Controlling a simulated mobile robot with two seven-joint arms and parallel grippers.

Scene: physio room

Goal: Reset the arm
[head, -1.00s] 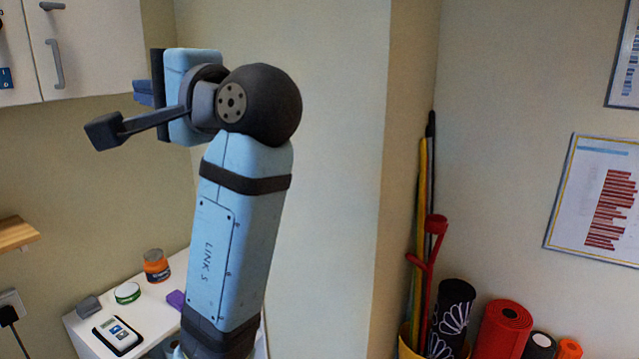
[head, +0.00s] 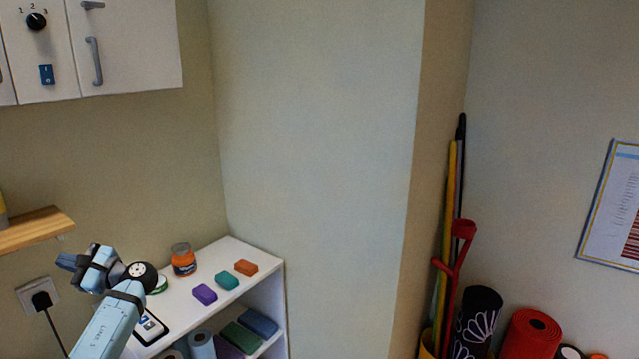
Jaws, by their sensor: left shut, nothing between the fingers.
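My left gripper (head: 66,261) is at the lower left of the head view, at the end of my blue and black arm that comes up from the bottom edge. It points away to the left, and its small blue fingers are shut and empty. It shows in front of the wall, left of the white shelf unit (head: 232,256), and touches nothing that I can see. My wrist hides part of a green-rimmed tub (head: 161,284) and part of a device (head: 150,328) on the shelf top. My right gripper is out of the picture.
An orange jar (head: 183,260) and purple (head: 204,294), teal (head: 227,281) and orange (head: 246,267) blocks lie on the shelf top. A wooden wall shelf (head: 35,228) and a plugged socket (head: 38,296) are close left. Poles and a red crutch (head: 459,250) stand right.

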